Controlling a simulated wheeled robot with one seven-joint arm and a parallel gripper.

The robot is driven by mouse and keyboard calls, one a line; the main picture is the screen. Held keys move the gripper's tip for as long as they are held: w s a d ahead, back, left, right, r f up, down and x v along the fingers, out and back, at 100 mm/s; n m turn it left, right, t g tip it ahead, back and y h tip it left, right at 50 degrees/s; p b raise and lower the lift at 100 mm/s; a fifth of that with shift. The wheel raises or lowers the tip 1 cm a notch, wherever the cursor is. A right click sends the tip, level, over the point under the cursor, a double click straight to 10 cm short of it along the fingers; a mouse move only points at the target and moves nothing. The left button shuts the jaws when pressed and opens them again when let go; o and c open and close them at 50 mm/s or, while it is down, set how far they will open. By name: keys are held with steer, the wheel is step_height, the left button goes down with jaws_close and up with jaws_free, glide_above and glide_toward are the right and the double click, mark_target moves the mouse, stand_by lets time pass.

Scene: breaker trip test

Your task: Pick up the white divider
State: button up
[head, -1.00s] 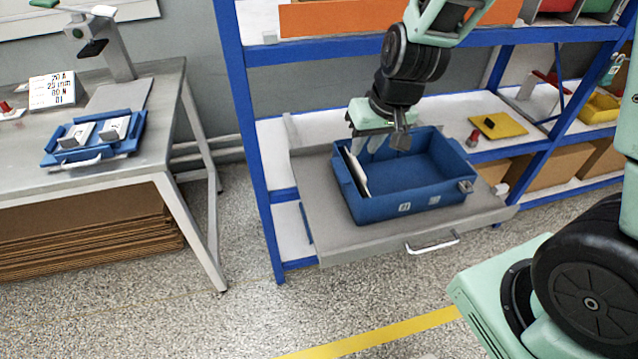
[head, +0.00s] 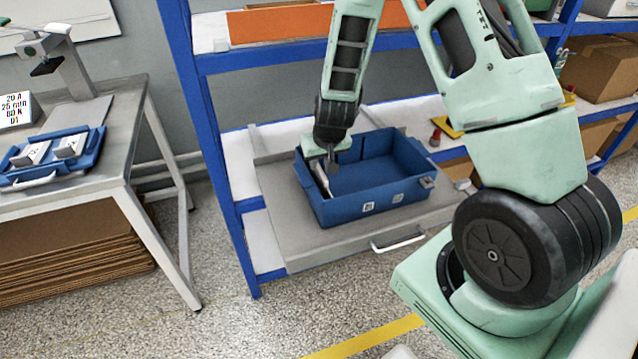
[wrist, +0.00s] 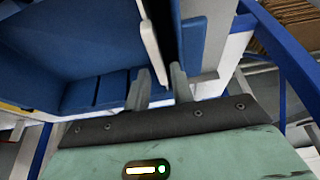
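The white divider (head: 320,178) is a thin upright plate inside the blue crate (head: 345,213), close to its left wall. In the wrist view the divider (wrist: 151,42) runs from the top edge down towards my fingers. My gripper (head: 328,168) is at the crate's left end, pointing down over the divider. In the wrist view my gripper (wrist: 160,78) has its two fingers apart, with the divider's near end between them. A gap shows beside the divider, and I cannot tell whether either finger touches it. The arm hides part of the divider in the head view.
The crate sits on a grey pull-out tray (head: 285,225) with a handle (head: 398,241), in a blue-framed shelf (head: 208,120). A grey table (head: 125,150) at left holds a blue tray (head: 88,158) with white parts. A shelf board is above the crate.

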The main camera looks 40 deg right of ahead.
mark_target(320, 169)
steer(key=shift+x, duration=3.5)
steer(key=shift+s+d, duration=0.1)
steer(key=shift+d, duration=0.05)
jaws_close()
